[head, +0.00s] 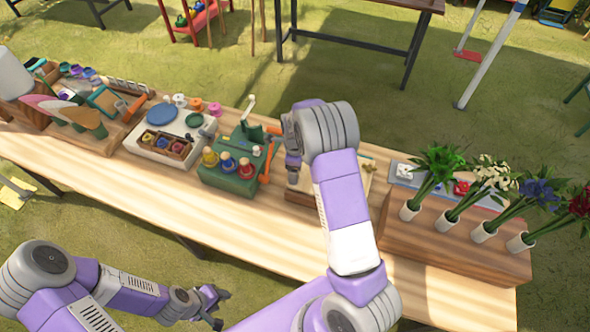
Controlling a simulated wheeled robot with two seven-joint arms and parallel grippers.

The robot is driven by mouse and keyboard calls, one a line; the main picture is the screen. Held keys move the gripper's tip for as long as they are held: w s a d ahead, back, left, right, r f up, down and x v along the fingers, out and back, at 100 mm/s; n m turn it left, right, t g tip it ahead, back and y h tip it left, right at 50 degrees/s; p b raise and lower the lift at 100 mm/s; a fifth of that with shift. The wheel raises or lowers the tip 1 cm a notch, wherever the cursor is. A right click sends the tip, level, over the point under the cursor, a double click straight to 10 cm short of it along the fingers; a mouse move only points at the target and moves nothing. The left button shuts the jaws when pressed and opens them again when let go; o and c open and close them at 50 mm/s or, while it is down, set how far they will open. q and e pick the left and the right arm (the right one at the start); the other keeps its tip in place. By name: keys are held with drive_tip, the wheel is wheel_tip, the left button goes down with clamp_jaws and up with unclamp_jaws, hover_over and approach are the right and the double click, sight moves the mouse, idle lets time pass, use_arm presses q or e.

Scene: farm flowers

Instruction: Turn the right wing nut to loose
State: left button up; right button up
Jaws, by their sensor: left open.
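A low wooden block (300,197) stands on the table, mostly hidden behind my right arm. A small brass-coloured piece (368,164) shows at its right end and looks like the right wing nut; it is too small to tell how it is turned. My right gripper (293,172) points down over the left part of the block, at the left side of my wrist. Its fingertips are too small and covered to tell their opening or any contact. My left gripper (220,308) is open and empty, low in front of the table's near edge.
A green box with coloured knobs (236,170) and an orange handle stands just left of the block. A wooden stand (455,240) with several flowers in white tubes is at the right. The table's front strip (200,215) is clear.

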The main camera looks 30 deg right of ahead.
drive_tip(key=shift+s+f, duration=0.1)
drive_tip(key=shift+f, duration=0.3)
drive_tip(key=shift+c, duration=0.5)
drive_tip(key=c, duration=1)
drive_tip(key=shift+o, duration=0.2)
drive_tip(key=shift+n, duration=0.3)
